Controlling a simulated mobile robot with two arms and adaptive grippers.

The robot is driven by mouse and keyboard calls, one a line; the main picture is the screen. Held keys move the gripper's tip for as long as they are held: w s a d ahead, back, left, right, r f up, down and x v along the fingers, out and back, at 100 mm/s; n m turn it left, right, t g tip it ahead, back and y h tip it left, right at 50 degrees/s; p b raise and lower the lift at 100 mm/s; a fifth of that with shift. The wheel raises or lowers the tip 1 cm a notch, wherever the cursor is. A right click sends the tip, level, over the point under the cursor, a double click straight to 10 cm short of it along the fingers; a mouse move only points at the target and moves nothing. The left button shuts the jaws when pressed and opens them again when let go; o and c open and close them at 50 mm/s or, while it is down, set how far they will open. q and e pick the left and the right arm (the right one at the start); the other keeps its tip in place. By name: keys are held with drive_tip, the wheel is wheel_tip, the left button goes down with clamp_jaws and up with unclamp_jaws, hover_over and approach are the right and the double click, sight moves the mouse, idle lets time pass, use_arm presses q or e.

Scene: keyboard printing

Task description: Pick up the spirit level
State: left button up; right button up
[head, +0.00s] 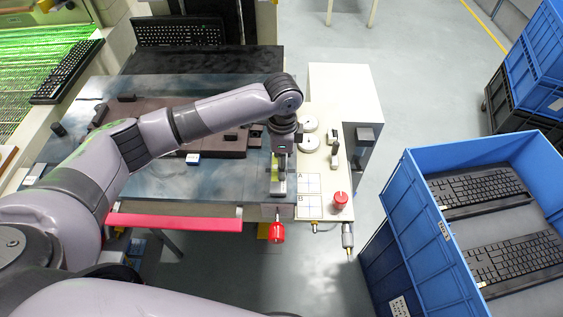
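My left gripper (279,185) points down over the right end of the dark work table (225,180), beside the white side panel. A small yellow-green patch (274,165) shows right at the gripper. It may be part of the spirit level, but my gripper and wrist hide most of that spot, and I cannot make out the level's shape. I cannot tell whether the fingers are open or closed on anything. My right gripper is out of view.
A dark fixture (225,140) and a small blue-white box (193,159) lie on the table. White discs (308,123) and a red button (340,199) sit on the white panel. A blue crate (408,200) with keyboards stands right. A red bar (175,222) runs along the front edge.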

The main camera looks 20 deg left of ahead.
use_arm(q)
wheel_tip(320, 180, up, 20)
drive_tip(key=b, duration=0.1)
drive_tip(key=shift+f, duration=0.1)
